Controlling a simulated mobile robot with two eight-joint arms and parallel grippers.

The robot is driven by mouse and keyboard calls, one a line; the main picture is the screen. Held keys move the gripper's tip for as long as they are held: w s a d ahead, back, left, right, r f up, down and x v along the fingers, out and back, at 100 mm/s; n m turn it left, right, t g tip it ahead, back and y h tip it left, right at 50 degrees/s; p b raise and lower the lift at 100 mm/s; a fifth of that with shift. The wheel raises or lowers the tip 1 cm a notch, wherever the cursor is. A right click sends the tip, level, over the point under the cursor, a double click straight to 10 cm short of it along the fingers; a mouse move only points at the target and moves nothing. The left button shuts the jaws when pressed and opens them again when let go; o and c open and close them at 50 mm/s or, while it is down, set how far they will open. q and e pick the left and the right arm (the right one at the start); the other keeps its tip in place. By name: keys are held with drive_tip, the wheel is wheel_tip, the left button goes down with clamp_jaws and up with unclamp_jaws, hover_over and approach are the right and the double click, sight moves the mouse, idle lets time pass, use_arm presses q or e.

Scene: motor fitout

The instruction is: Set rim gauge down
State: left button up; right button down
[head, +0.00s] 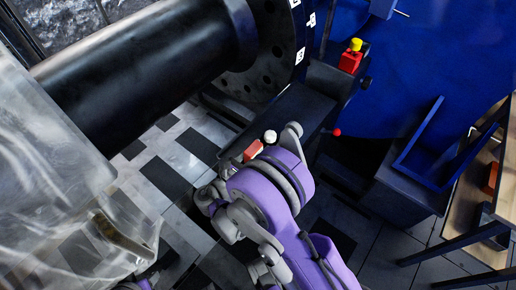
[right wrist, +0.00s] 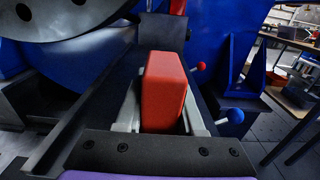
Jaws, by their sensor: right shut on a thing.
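A red block, which I take to be the rim gauge (right wrist: 165,88), stands between the two pale grey fingers of my right gripper (right wrist: 163,108) in the right wrist view. The gripper is shut on it. In the head view only a small red part of the gauge (head: 252,150) shows past my purple wrist, beside a dark beam (head: 290,118). The gauge looks over or close to the beam; I cannot tell whether it touches it.
A black cylinder with a flanged disc (head: 268,55) fills the upper left. A blue machine body (head: 430,70) stands right, with a red and yellow part (head: 350,58) and a red knob (head: 336,132). Clear plastic sheeting (head: 50,150) hangs left. A wooden bench (head: 480,185) stands at right.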

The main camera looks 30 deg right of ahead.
drive_tip(key=c, duration=0.5)
unclamp_jaws()
drive_tip(key=shift+r, duration=0.15)
drive_tip(key=p+v, duration=0.1)
drive_tip(key=v, duration=1.1)
